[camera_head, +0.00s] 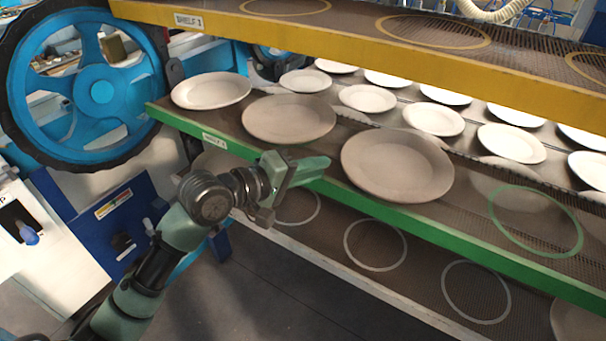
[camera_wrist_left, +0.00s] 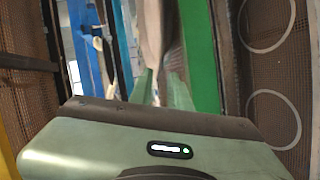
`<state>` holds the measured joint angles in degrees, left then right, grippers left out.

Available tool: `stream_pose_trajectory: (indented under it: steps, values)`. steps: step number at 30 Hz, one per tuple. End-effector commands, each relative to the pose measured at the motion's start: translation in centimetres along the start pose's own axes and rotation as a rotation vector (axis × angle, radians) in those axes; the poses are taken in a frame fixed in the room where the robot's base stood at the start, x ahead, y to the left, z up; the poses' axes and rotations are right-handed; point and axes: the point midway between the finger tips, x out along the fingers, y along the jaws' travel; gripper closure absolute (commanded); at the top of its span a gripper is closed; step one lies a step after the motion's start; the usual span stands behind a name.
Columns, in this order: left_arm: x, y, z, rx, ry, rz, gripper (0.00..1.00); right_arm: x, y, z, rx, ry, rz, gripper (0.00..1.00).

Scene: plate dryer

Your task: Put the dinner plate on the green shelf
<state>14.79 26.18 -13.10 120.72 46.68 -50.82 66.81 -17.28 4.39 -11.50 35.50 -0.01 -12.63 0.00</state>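Three plates stand in a row on the green shelf (camera_head: 480,243): a white one (camera_head: 211,90) at the left, a beige one (camera_head: 289,118) in the middle and a larger beige dinner plate (camera_head: 397,165) at the right. An empty green ring (camera_head: 535,221) is marked on the shelf to its right. My left gripper (camera_head: 318,168) is at the shelf's front edge, just left of the dinner plate. In the left wrist view its fingers (camera_wrist_left: 160,90) are apart, with a plate (camera_wrist_left: 152,35) seen edge-on ahead of them. I cannot tell whether they touch it. My right gripper is not in view.
A yellow shelf (camera_head: 400,55) hangs above, limiting height. Several white plates (camera_head: 433,119) stand in rows behind. A lower shelf with white rings (camera_head: 375,246) lies below. A blue wheel (camera_head: 102,92) stands at the left. Floor is open in front.

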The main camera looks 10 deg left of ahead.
Motion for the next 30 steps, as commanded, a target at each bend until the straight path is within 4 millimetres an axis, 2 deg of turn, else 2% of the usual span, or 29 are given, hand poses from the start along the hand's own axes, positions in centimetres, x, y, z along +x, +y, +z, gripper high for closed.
stream_pose_trajectory:
  steps: [3,8,16,19,20,23,24,26,27,29,30]
  values:
    - [-1.9,-0.1,0.0,0.001,0.001,0.000,0.82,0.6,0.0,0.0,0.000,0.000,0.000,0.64]
    - [-3.3,0.0,0.0,0.000,0.000,0.000,0.82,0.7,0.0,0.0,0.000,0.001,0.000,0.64]
    - [-3.5,0.0,0.0,0.000,0.001,0.000,0.82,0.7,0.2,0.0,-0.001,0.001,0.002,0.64]
    - [-2.7,-1.8,-0.5,0.028,0.030,-0.012,0.82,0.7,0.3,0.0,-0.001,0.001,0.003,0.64]
    - [-2.3,-3.0,-0.8,0.049,0.050,-0.023,0.82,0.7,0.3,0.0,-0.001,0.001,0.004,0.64]
    - [-0.4,-9.4,-1.6,0.173,0.136,-0.094,0.82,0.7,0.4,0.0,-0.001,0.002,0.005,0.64]
    - [0.3,-13.0,-1.5,0.242,0.167,-0.144,0.82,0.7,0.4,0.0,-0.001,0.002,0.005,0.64]
    - [1.0,-18.9,-0.9,0.350,0.193,-0.235,0.82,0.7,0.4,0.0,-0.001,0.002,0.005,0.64]
    - [1.2,-22.9,-0.1,0.415,0.192,-0.302,0.82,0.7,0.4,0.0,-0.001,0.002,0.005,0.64]
    - [1.1,-28.8,1.4,0.487,0.170,-0.400,0.82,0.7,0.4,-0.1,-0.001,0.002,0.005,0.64]
    - [0.8,-32.6,2.5,0.519,0.144,-0.462,0.82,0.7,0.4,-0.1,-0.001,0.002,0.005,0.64]
